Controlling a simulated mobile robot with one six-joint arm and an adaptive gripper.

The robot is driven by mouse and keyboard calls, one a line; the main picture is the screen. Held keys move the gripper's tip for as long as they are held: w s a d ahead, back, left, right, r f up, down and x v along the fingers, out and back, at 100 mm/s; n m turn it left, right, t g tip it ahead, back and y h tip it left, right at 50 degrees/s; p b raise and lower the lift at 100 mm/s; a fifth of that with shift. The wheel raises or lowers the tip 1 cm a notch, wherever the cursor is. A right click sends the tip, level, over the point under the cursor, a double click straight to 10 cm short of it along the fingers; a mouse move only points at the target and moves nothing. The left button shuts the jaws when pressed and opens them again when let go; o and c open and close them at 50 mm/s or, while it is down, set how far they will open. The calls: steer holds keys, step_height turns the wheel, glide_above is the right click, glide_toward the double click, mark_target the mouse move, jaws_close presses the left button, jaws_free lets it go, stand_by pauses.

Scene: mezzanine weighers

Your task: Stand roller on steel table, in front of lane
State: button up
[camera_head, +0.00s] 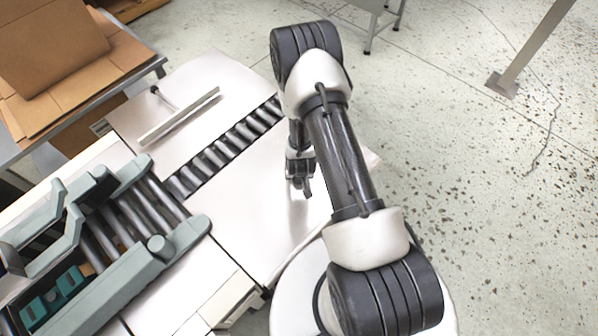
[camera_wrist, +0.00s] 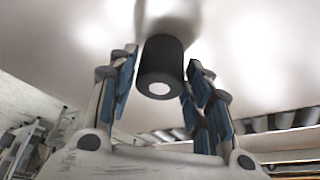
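The roller (camera_wrist: 161,66) is a short black cylinder with a pale spot on its near end. In the wrist view it lies between the fingers of my gripper (camera_wrist: 162,58), with a narrow gap seeming to show on each side. It appears to stand on end on the pale, shiny steel table (camera_wrist: 265,50), a dark reflection or shadow at its far end. In the head view my gripper (camera_head: 301,186) is low over the steel table (camera_head: 245,190), right of the lane (camera_head: 222,150), a row of small metal rollers. The roller cannot be made out there.
A green-grey machine with larger rollers (camera_head: 130,215) stands at the lower left. A metal bar (camera_head: 180,117) lies beyond the lane. Cardboard boxes (camera_head: 60,60) sit on a table at the upper left. Table surface between lane and gripper is clear. Open floor (camera_head: 480,150) lies right.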

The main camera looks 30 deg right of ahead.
steer(key=shift+o, duration=1)
steer(key=shift+r, duration=0.15)
steer(key=shift+r+p, duration=0.3)
steer(key=shift+r, duration=0.05)
steer(key=s+a+r+n+y+p, duration=0.1)
steer(key=s+a+r, duration=0.1)
steer(key=r, duration=1)
steer(key=s+a+r+p, duration=0.1)
steer(key=a+r, duration=0.2)
steer(key=r, duration=0.9)
steer(key=s+a+r+n+y+p, duration=0.1)
steer(key=s+a+r, duration=0.1)
steer(key=r, duration=1)
steer(key=s+a+r+n, duration=0.2)
steer(key=s+r, duration=1.2)
steer(key=s, duration=0.4)
steer(key=shift+a+r+n+t, duration=0.2)
steer(key=shift+r+n+t, duration=0.05)
steer(key=shift+n+t, duration=0.05)
